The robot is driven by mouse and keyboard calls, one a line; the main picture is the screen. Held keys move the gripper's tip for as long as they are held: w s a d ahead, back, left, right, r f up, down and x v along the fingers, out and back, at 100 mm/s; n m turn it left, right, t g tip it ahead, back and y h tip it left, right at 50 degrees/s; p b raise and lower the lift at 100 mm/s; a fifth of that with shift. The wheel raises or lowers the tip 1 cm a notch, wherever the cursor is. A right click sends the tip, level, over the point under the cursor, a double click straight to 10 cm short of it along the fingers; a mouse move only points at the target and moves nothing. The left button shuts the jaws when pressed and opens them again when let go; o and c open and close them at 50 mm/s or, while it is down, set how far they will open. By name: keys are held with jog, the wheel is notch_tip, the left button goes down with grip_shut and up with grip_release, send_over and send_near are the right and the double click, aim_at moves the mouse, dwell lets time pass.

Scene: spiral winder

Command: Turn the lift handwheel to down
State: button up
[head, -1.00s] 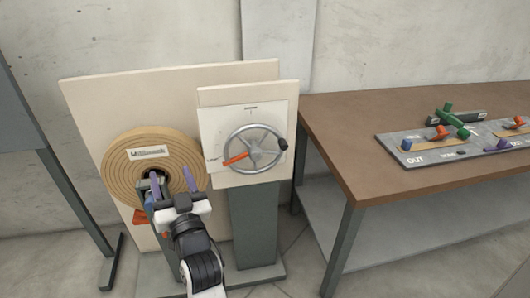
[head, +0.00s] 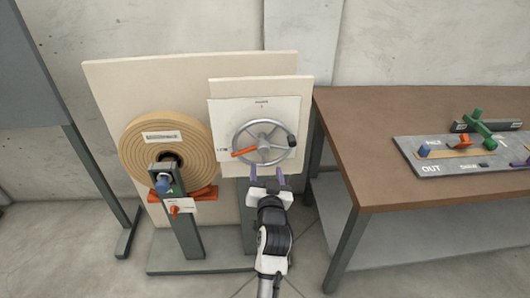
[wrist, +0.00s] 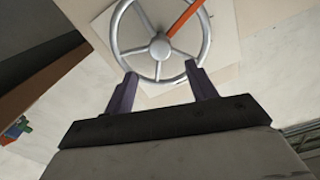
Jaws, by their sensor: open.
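The lift handwheel (head: 264,141) is a grey metal wheel with spokes on a white plate. In the head view its orange pointer spoke points left, towards a small label, and a black knob sits on the right of its rim. Another small label is above the wheel. My gripper (head: 266,180) is open and empty just below the wheel's lower rim.
A tan wound roll (head: 143,160) stands left of the wheel, with a grey post and orange parts in front. A brown table (head: 365,150) on the right carries a grey panel (head: 415,175) with coloured handles. The floor in front is clear.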

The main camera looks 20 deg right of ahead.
aim_at(264, 151)
jog(key=p+x, duration=0.1)
jog(key=x, duration=0.6)
jog(key=shift+w+d, duration=0.1)
jog(key=shift+w, duration=0.15)
jog(key=shift+c, duration=0.5)
grip_shut()
